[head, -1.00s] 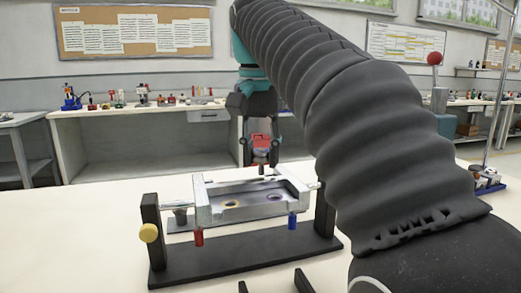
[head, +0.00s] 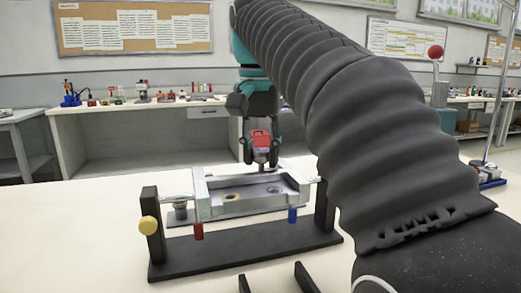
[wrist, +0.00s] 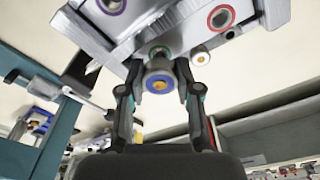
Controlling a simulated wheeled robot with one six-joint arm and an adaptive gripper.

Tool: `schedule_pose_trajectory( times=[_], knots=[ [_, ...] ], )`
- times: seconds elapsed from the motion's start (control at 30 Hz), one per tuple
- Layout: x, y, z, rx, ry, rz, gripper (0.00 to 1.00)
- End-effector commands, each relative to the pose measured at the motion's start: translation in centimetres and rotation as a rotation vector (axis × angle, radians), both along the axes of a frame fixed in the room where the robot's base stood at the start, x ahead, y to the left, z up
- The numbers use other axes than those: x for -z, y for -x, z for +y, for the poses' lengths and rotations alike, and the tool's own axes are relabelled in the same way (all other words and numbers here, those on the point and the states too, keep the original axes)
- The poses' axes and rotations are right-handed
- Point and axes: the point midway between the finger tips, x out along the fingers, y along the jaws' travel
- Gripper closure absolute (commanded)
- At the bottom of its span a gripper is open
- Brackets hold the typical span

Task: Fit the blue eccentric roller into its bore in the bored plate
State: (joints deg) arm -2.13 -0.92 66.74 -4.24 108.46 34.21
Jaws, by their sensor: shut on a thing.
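My gripper (head: 261,160) is just behind the far rim of the bored plate (head: 206,207) in the head view. In the wrist view my gripper (wrist: 158,92) is shut on the blue eccentric roller (wrist: 160,84), a grey cylinder with a blue ring and an orange centre. The roller shows end-on, apart from the plate as far as I can tell. In the head view, bores ringed yellow (head: 231,197) and purple (head: 275,190) show. I cannot make out a blue-ringed bore.
The plate hangs in a black stand (head: 245,247) with a yellow knob (head: 149,225). A red peg (head: 198,230) and a blue peg (head: 292,215) project below its front. A white-ended peg (wrist: 200,56) is beside the green bore. The pale table is clear at left.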

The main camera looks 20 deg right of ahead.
Motion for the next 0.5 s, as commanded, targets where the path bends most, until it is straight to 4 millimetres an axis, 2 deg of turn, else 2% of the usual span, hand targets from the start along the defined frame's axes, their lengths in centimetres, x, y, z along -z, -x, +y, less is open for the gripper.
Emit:
schedule_pose_trajectory(
  times=[0.5],
  knots=[
    [1.2, 0.0, 0.0, 0.000, 0.000, 0.000, 1.00]
  ],
)
